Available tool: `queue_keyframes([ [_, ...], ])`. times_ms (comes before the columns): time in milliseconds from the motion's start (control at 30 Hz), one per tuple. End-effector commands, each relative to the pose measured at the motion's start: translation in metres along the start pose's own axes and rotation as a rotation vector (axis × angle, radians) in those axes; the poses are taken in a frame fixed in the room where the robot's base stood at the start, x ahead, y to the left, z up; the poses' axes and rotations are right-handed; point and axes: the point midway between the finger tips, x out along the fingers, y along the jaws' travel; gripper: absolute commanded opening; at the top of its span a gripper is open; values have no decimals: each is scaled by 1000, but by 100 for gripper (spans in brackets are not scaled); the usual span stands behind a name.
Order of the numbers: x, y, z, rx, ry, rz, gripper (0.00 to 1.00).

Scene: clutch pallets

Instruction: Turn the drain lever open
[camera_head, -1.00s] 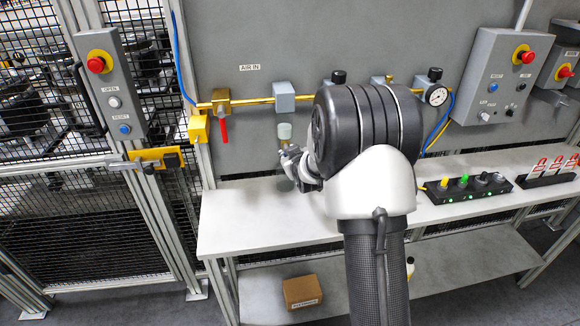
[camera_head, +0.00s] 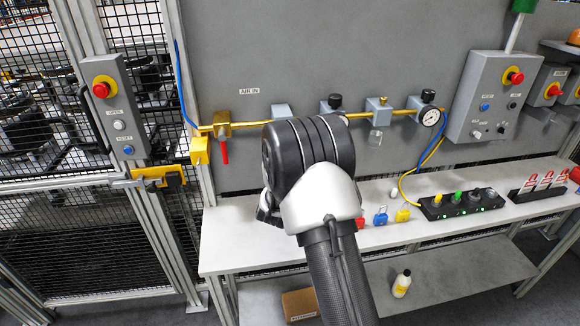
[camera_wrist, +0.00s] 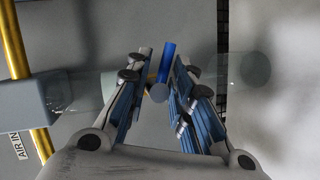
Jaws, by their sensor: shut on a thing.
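The blue drain lever (camera_wrist: 167,62) shows between my finger pads in the wrist view, with a small brass-coloured part beside it. My gripper (camera_wrist: 162,66) is shut on the lever. A grey-blue round disc (camera_wrist: 158,93) also lies between the fingers, nearer the camera. A clear bowl (camera_wrist: 255,70) shows faintly behind the fingers and extends from a grey-blue block (camera_wrist: 30,100) on the brass pipe. In the head view the same block (camera_head: 283,111) is on the panel, just above my arm. My arm hides the lever and most of the gripper there.
A brass valve with a red handle (camera_head: 224,150) is left of my arm. A gauge (camera_head: 430,117) and a hanging clear bowl (camera_head: 376,137) are to the right. The bench (camera_head: 235,225) carries small coloured locks (camera_head: 381,216) and a black button strip (camera_head: 460,205). A cardboard box (camera_head: 300,304) lies below.

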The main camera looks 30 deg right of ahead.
Motion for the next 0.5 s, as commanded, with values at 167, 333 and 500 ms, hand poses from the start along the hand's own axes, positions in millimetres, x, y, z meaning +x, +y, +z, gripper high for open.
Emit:
queue_keyframes([
  [167,-1,-3,-2,-125,-21,39,0],
  [333,-1,-3,-1,-211,-40,73,0],
  [500,-1,-3,-1,-264,-51,94,0],
])
